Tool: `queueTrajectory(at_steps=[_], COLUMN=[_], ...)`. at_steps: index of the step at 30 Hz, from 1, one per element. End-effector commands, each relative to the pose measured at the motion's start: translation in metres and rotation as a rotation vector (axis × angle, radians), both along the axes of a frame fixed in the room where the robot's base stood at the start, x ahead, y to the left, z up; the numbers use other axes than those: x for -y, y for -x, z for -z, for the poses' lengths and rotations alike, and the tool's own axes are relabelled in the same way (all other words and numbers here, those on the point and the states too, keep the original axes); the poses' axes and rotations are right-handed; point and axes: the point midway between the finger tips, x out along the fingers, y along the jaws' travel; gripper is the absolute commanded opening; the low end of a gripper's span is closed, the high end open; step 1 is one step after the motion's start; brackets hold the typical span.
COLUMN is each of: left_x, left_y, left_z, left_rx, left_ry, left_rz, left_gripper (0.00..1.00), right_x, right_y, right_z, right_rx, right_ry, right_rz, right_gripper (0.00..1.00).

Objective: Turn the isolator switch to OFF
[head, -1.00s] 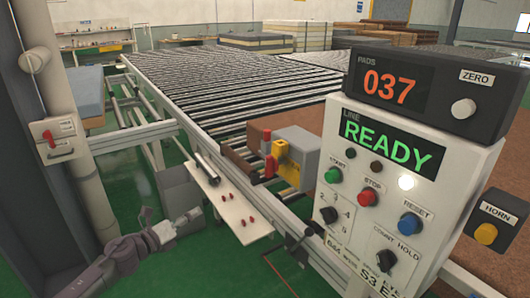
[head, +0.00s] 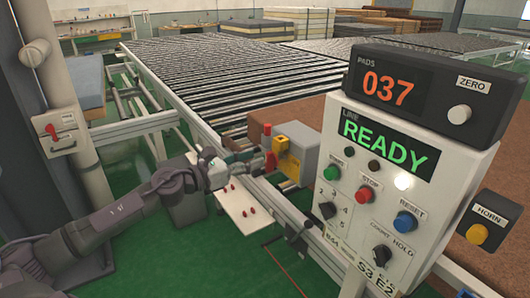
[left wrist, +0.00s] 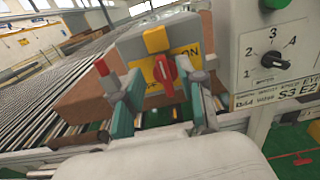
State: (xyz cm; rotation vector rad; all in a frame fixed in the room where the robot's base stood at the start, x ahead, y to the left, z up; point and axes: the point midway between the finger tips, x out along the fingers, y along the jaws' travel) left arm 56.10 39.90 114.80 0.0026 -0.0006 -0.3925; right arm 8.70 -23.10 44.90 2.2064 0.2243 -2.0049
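A grey box (head: 307,147) with a yellow front (head: 286,160) stands at the conveyor's near side. In the left wrist view its yellow plate bears a red rotary handle (left wrist: 165,72), roughly upright, with a partly hidden label ending in "ON" beside it. A yellow block sits above the handle. My left gripper (head: 257,161) is in front of this box. In the left wrist view the gripper (left wrist: 152,82) is open, its fingers apart on either side of the handle, with nothing held. Contact with the handle cannot be told. My right gripper is not in view.
A control panel (head: 345,112) with knobs and buttons stands close on the right. A white shelf (head: 236,207) with small red pieces lies below my left gripper. Another box with a red lever (head: 52,131) is on the left column. The roller conveyor (head: 220,75) extends behind.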

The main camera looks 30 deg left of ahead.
Motion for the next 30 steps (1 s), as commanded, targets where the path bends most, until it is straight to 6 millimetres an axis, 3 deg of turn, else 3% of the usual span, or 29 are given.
queueTrajectory(at_steps=[10,23,26,30], left_x=[0.014,0.018,0.019,0.019], left_y=[-0.036,-0.044,-0.044,-0.044], left_z=[-0.003,0.000,0.000,0.000], left_rx=[0.001,-0.001,-0.001,-0.002], left_ry=[0.005,0.002,0.002,0.001], left_rz=[-0.002,0.000,0.000,0.000], left_gripper=[0.40,0.40,0.28,0.05], right_x=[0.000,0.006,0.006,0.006], right_y=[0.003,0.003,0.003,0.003], right_z=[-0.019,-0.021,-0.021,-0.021], right_rx=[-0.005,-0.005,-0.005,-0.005], right_ry=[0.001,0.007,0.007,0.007], right_rz=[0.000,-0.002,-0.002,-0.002], right_gripper=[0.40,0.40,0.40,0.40])
